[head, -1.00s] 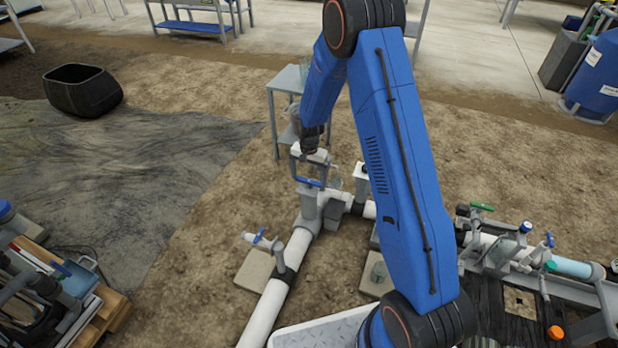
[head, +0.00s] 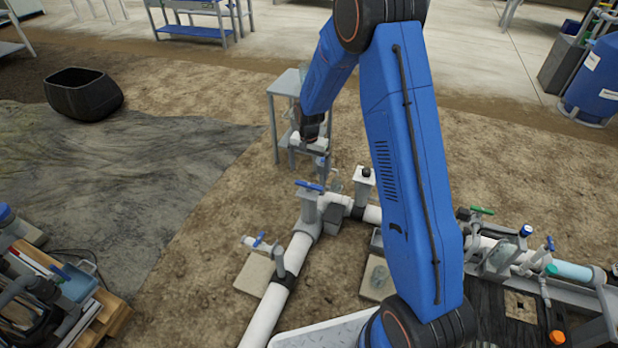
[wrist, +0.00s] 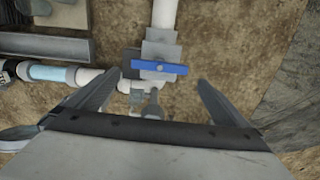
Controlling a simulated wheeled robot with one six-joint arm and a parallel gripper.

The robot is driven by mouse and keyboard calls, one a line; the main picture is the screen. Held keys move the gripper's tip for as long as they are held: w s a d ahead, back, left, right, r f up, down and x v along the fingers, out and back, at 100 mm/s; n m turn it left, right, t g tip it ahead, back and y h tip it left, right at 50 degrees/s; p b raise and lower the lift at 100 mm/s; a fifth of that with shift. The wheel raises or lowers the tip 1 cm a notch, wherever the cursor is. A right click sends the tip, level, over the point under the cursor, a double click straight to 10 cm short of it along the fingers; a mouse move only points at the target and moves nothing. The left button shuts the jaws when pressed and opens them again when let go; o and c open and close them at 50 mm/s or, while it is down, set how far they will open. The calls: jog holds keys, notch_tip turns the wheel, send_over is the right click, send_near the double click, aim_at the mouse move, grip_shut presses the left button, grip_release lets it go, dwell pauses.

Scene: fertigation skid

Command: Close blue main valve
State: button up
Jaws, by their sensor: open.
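The blue main valve's lever handle (head: 309,186) sits on top of a grey valve body (head: 308,208) on the white pipe. In the wrist view the blue handle (wrist: 160,68) lies crosswise to the white pipe (wrist: 165,14). My gripper (head: 321,168) is above and beyond the handle in the head view, apart from it. In the wrist view my gripper (wrist: 157,88) is open and empty, its fingers spread to either side, with the handle just past the tips. My forearm does not hide the handle.
A smaller blue-handled valve (head: 260,240) stands on the lower left. A white post with a black knob (head: 365,176) is close on the right. A grey side table (head: 288,82) stands behind the gripper. More piping with a green handle (head: 482,210) is at right.

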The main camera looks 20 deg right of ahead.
notch_tip(320, 180, up, 10)
jog(key=shift+r, duration=0.25)
dwell(0.5)
jog(key=s+d+r+n+t, duration=0.1)
jog(key=s+d+r+n, duration=0.1)
jog(key=s+r, duration=0.8)
jog(key=s+d+r+n+t, duration=0.1)
jog(key=s+d+r+n, duration=0.1)
jog(key=s+r, duration=0.8)
jog(key=s+d+r+n+t, duration=0.1)
jog(key=s, duration=1)
jog(key=s+d+r+n+t, duration=0.1)
jog(key=s+n, duration=0.1)
jog(key=s, duration=1)
jog(key=shift+s+d+r+t, duration=0.15)
jog(key=shift+d+r+t, duration=0.05)
jog(key=shift+d+t, duration=0.2)
